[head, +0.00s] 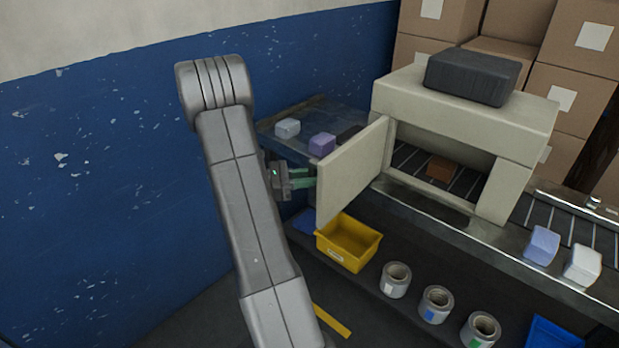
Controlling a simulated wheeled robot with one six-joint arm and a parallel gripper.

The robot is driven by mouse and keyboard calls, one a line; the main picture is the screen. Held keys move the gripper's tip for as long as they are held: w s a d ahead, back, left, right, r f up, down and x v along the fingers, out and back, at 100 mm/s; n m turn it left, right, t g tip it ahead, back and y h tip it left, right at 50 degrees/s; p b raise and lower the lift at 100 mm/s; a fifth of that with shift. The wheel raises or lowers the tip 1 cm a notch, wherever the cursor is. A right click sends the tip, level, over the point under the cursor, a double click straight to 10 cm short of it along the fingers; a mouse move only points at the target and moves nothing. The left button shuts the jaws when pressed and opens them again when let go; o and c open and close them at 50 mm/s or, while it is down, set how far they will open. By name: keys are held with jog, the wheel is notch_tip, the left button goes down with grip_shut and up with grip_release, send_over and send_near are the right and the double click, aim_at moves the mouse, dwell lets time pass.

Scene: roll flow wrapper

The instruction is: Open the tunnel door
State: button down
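The tunnel door (352,172) is a beige panel that stands swung out from the left side of the beige tunnel housing (522,111). The tunnel opening shows, with a brown block (441,169) on the rollers inside. My gripper (309,182) is at the left edge of the door, on its outer side. Its greenish fingers reach toward the panel. The fingertips are partly hidden by the door, so I cannot tell whether they touch or grip it.
Wrapped blocks lie on the conveyor left (322,144) and right (541,245) of the tunnel. A dark bundle (472,77) rests on top. A blue wall (100,180) stands left of my arm.

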jog(key=shift+w+d+r, duration=0.1)
jog(key=shift+r, duration=0.15)
jog(key=c, duration=1.4)
grip_release()
jog(key=shift+d, duration=0.15)
jog(key=shift+o, duration=0.2)
jog(key=shift+w+d+f, duration=0.1)
jog(key=shift+d+f, duration=0.05)
jog(key=shift+d, duration=0.1)
jog(key=shift+a, duration=0.15)
jog(key=shift+a+f, duration=0.1)
jog(key=shift+a, duration=0.05)
jog(key=s+a+b, duration=0.1)
jog(key=a, duration=1.2)
jog(key=shift+s+a, duration=0.25)
jog(key=shift+s, duration=0.05)
jog(key=shift+d, duration=0.1)
jog(key=d, duration=0.4)
jog(key=w+d, duration=0.1)
jog(key=d, duration=0.4)
jog(key=d+p, duration=0.1)
jog(key=d, duration=0.3)
jog(key=shift+w+d, duration=0.15)
